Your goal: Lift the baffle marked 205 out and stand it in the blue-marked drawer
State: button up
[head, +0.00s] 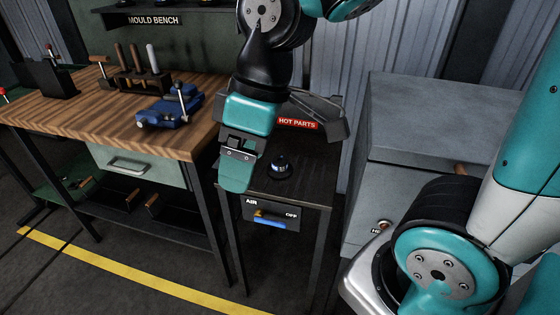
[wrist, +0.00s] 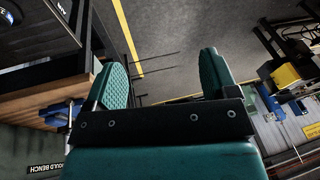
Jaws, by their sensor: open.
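My gripper (head: 238,176) hangs in front of the small dark stand in the head view, left of its round black fitting. In the wrist view my gripper (wrist: 165,78) has its two green ridged fingers apart with nothing between them, over dark floor. I cannot make out a baffle marked 205 in either view. A pale green drawer (head: 138,166) with a bar handle is under the wooden bench, shut; no blue mark shows on it. I cannot pick out a blue-marked drawer.
The wooden bench (head: 60,115) carries a blue vise (head: 168,112) and a tool rack. The dark stand (head: 300,185) bears a "HOT PARTS" sign (head: 297,124) and an AIR panel (head: 272,214). A grey cabinet (head: 410,120) stands right. Yellow and blue equipment (wrist: 287,76) shows in the wrist view.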

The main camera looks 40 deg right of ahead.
jog(key=w+d+f+n+h, duration=0.1)
jog(key=w+d+n, duration=0.15)
jog(key=w, duration=0.35)
jog(key=w+d+f+n, duration=0.1)
jog(key=w+d, duration=0.3)
jog(key=w, duration=0.1)
jog(key=n+h, duration=0.2)
jog(key=n, duration=0.3)
send_over(280, 160)
notch_tip(280, 160, down, 7)
jog(key=f, duration=1.1)
jog(key=shift+w+d+f, duration=0.2)
jog(key=shift+d+f, duration=0.05)
jog(key=shift+d, duration=0.05)
jog(key=shift+s+a+f+p, duration=0.15)
jog(key=shift+f+p, duration=0.15)
jog(key=shift+f, duration=1.1)
jog(key=shift+w+a+f+p, duration=0.1)
jog(key=shift+f+p, duration=0.15)
jog(key=shift+f, duration=1.15)
jog(key=shift+s, duration=0.1)
jog(key=c, duration=1.2)
jog(key=shift+r, duration=0.15)
notch_tip(280, 160, up, 20)
jog(key=shift+f+b, duration=0.1)
jog(key=shift+b, duration=0.5)
